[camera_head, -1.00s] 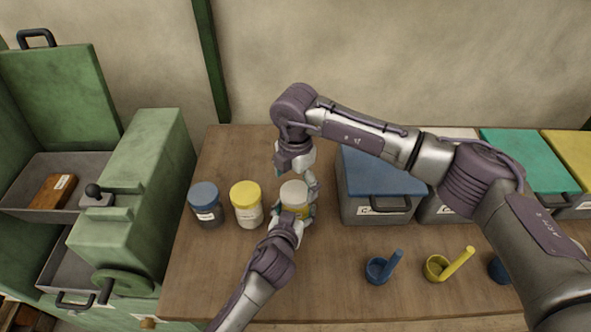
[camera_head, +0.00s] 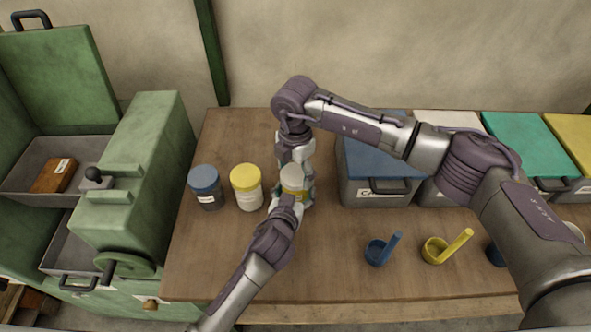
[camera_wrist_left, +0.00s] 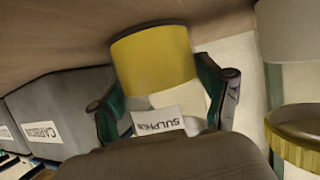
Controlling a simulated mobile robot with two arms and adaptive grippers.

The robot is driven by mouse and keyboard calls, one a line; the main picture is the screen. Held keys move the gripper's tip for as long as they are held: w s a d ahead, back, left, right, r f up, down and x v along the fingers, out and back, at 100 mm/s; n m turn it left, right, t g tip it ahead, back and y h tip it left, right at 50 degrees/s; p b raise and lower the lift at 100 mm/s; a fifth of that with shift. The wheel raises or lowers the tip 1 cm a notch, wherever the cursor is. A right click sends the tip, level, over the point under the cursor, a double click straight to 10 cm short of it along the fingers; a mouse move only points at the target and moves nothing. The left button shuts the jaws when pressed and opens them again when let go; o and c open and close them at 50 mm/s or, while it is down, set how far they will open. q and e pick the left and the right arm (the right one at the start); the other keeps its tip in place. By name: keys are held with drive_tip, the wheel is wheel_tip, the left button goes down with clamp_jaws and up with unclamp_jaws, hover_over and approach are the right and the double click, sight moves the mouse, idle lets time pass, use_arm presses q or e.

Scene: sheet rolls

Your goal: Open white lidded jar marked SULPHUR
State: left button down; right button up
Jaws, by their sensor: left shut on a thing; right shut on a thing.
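The SULPHUR jar (camera_head: 292,186) stands on the bench between my two grippers, its white lid (camera_head: 292,171) on top. In the left wrist view, the jar (camera_wrist_left: 155,65) appears upside down, with yellow contents and a white SULPHUR label. My left gripper (camera_head: 291,194) is shut around the jar's body from the front; its fingers (camera_wrist_left: 165,95) flank the jar in the wrist view. My right gripper (camera_head: 294,166) comes from behind and above and is shut at the lid. Its fingers partly hide the jar, and the exact lid contact is hard to see.
A yellow-lidded jar (camera_head: 247,188) stands close on the left, with a blue-lidded jar (camera_head: 206,187) beyond it. A grey bin with a blue lid (camera_head: 370,192) is to the right. Blue (camera_head: 380,250) and yellow (camera_head: 440,248) scoops lie in front.

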drive_tip(key=n, duration=3.2)
drive_tip(key=shift+n, duration=0.3)
use_arm(q)
drive_tip(key=shift+f, duration=0.1)
use_arm(e)
drive_tip(key=n, duration=0.3)
drive_tip(key=shift+r, duration=0.25)
